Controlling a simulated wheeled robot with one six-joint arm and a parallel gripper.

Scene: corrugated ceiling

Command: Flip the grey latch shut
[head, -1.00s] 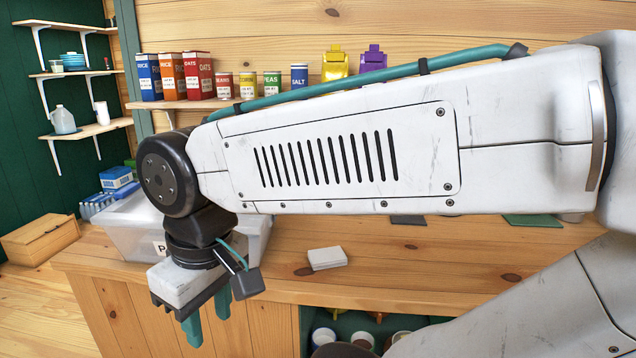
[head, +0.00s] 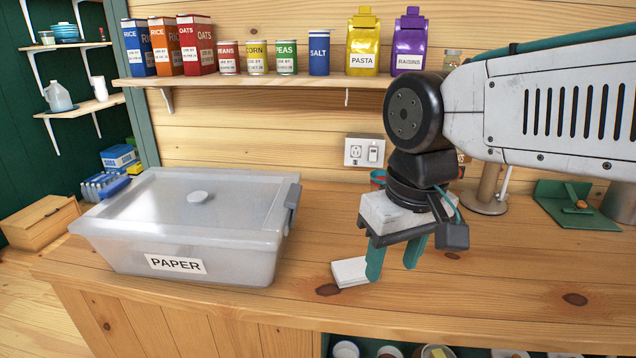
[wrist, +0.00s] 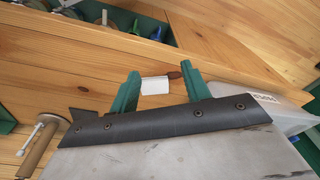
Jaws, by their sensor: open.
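The grey latch (head: 292,197) is on the right end of a clear lidded bin (head: 180,250) labelled PAPER, on the counter at left in the head view. It stands at the lid's edge; I cannot tell how far it is swung. My gripper (head: 392,271) points down over the counter, to the right of the bin and apart from the latch. Its teal fingers are apart with nothing between them. In the wrist view my gripper (wrist: 160,69) shows in the middle and part of the bin (wrist: 275,106) at right. The latch cannot be made out there.
A small white block (head: 350,271) lies on the counter near my fingers. A shelf (head: 250,80) with boxes, cans and bags runs along the wall behind. The counter's front (head: 300,305) is clear.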

